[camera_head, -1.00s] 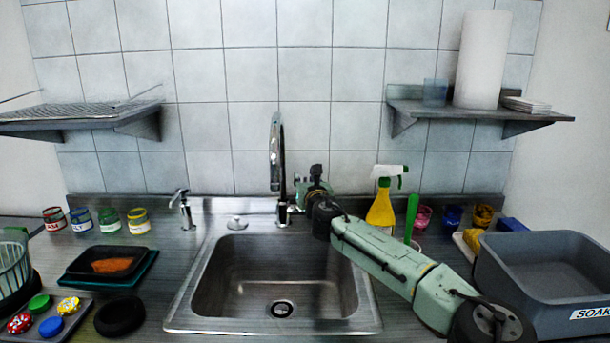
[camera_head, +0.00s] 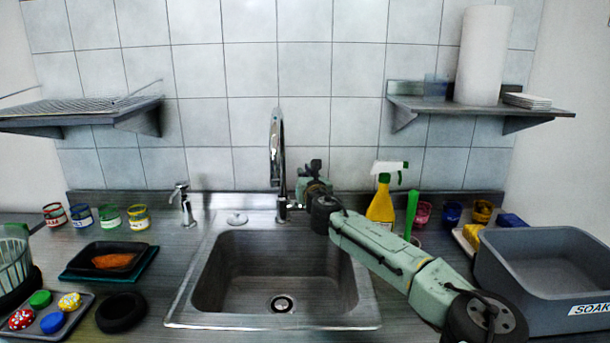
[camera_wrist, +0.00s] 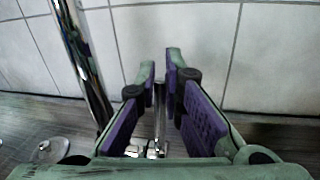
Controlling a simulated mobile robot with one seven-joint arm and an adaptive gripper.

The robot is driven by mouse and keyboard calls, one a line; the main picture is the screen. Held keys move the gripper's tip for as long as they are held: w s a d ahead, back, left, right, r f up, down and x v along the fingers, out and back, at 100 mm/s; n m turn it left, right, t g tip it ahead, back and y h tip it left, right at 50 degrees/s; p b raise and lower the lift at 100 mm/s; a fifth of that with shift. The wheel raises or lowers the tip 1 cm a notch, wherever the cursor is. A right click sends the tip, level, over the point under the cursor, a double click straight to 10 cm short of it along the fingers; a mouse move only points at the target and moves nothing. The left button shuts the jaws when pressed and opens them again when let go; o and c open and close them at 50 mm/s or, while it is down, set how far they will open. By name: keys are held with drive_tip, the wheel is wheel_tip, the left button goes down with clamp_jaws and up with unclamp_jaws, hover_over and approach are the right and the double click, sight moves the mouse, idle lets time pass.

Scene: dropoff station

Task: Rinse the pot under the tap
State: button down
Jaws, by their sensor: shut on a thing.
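The tap (camera_head: 277,150) stands behind the sink (camera_head: 205,285) as a tall chrome spout, with no water stream visible. The sink is empty. My gripper (camera_head: 313,165) is beside the tap on its right. In the wrist view, the purple-padded fingers of my gripper (camera_wrist: 162,85) are shut on a thin upright metal lever (camera_wrist: 160,110), apparently the tap's handle. The spout shows left of the fingers (camera_wrist: 85,65). Small banded jars (camera_head: 110,217) stand at the left back, and a round black dish (camera_head: 120,311) lies at the front left. I cannot tell which is the pot.
A grey tub (camera_head: 530,295) marked SOAK stands at the right. A yellow spray bottle (camera_head: 380,208), a green-handled brush (camera_head: 411,212) and coloured cups (camera_head: 482,211) stand behind my arm. A soap dispenser (camera_head: 184,205) is left of the tap. A dark tray (camera_head: 85,258) lies on the left counter.

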idle(0.5)
drive_tip(key=shift+s+f+b, duration=0.2)
drive_tip(key=shift+f+b, duration=0.2)
drive_tip(key=shift+b, duration=0.75)
drive_tip(key=t+b, duration=0.1)
drive_tip(key=b, duration=0.2)
drive_tip(key=shift+s+r, duration=0.1)
drive_tip(key=shift+s, duration=0.3)
drive_tip(key=shift+s+r, duration=0.1)
drive_tip(key=shift+r, duration=0.15)
drive_tip(key=c, duration=1.7)
unclamp_jaws()
